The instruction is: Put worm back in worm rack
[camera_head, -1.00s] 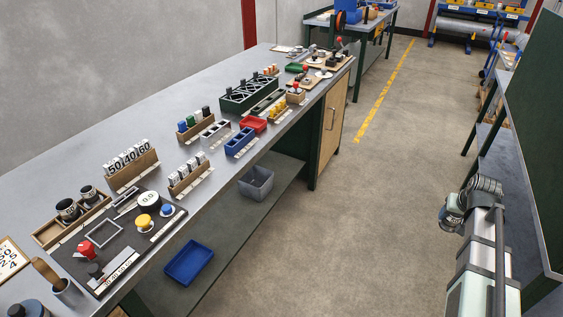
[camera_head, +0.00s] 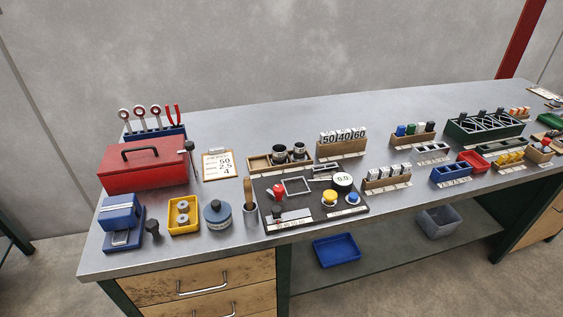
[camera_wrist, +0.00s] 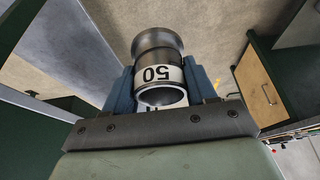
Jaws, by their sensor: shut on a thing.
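The worm (camera_wrist: 158,45) is a dark metal sleeve with a white band marked 50. It shows in the wrist view, held between the two blue fingers of my gripper (camera_wrist: 160,80), which is shut on it. In the head view a wooden rack (camera_head: 258,164), seemingly the worm rack, stands on the bench behind the black control panel. Two dark cylinders like the worm (camera_head: 279,152) (camera_head: 299,150) stand in it, and its left part looks empty. My gripper is out of the head view, apart from the rack.
The black panel (camera_head: 268,221) with red, yellow and blue knobs lies in front of the rack. A wooden holder with 50, 40 and 60 blocks (camera_head: 342,147) stands to its right, a clipboard (camera_head: 219,164) to its left. The bench (camera_head: 240,125) behind is clear.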

